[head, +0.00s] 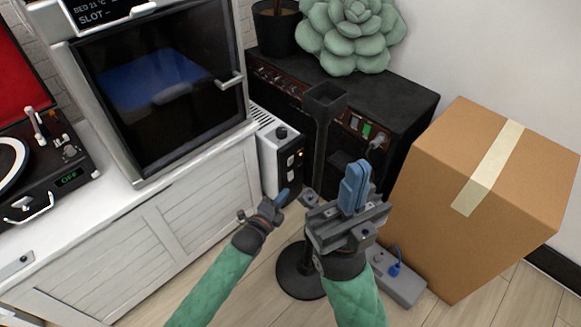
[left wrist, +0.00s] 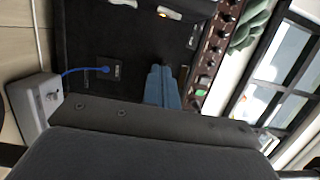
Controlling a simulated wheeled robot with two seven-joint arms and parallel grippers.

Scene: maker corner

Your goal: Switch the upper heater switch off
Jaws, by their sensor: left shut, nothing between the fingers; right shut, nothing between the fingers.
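The white heater (head: 265,150) stands between the white cabinet and the black amplifier. Its dark side panel carries a round knob (head: 282,132) at the top, an upper switch (head: 290,161) below it and a lower switch (head: 290,177). A small orange light shows beside the upper switch. In the left wrist view, a pale switch with an orange glow (left wrist: 168,13) shows at the top edge. My left gripper (head: 282,196) is shut and empty, below and in front of the panel, apart from the switches. My right gripper (head: 354,187) is shut and empty, further right.
A black stand (head: 321,150) with a round base rises just right of the heater. The black amplifier (head: 400,95) is behind it. A cardboard box (head: 490,190) stands at right. A grey box with a blue plug (head: 405,288) lies on the floor. The white cabinet (head: 190,205) borders the left.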

